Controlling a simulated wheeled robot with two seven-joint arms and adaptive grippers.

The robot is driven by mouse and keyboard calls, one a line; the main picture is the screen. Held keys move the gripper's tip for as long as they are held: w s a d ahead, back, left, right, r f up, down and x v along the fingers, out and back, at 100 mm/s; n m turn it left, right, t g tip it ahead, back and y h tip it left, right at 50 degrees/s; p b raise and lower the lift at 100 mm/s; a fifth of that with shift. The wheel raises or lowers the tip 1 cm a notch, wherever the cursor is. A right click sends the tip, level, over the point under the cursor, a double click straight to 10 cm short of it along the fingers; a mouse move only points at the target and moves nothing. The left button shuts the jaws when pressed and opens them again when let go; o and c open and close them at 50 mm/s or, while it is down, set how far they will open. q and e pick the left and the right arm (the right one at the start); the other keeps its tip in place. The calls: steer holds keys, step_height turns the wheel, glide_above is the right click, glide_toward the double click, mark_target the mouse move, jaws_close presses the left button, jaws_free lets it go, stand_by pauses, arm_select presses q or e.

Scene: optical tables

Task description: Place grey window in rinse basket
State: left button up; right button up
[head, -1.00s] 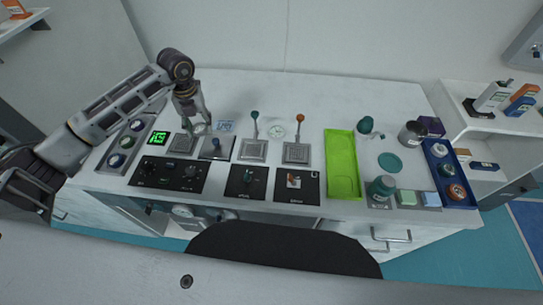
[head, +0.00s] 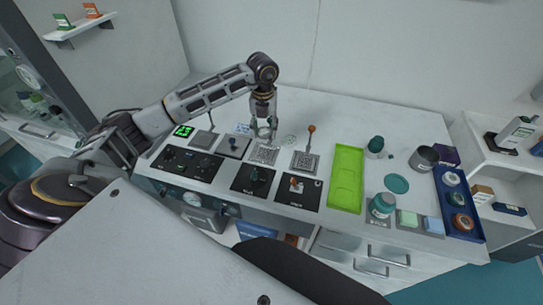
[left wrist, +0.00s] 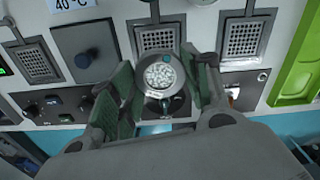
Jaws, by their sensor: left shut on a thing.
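My left gripper (head: 264,132) is shut on the grey window (left wrist: 164,77), a round piece with a dark grey rim and a pale speckled face, seen between the green-padded fingers in the left wrist view. It is over or just in front of a square mesh basket (head: 263,155), also in the left wrist view (left wrist: 157,38); the height is unclear. A second mesh basket (head: 305,162) with an orange-knobbed upright handle stands to its right. I cannot tell which is the rinse basket. My right gripper is not in view.
A blue-knobbed plate (head: 233,146) lies to the left. Black control panels (head: 187,163) line the front edge. A lime green tray (head: 346,180) is to the right, with jars and a blue tray (head: 457,205) beyond. The table behind the baskets is mostly clear.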

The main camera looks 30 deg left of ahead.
mark_target(265, 153)
arm_select(q)
steer(key=shift+a+f, duration=0.1)
steer(key=shift+a, duration=0.05)
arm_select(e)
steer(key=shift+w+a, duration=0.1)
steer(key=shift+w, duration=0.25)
arm_select(q)
steer(key=shift+f, duration=0.65)
step_height(265, 153, down, 4)
steer(key=shift+r+p, duration=0.25)
steer(key=shift+p, duration=0.1)
steer(key=shift+f, duration=0.7)
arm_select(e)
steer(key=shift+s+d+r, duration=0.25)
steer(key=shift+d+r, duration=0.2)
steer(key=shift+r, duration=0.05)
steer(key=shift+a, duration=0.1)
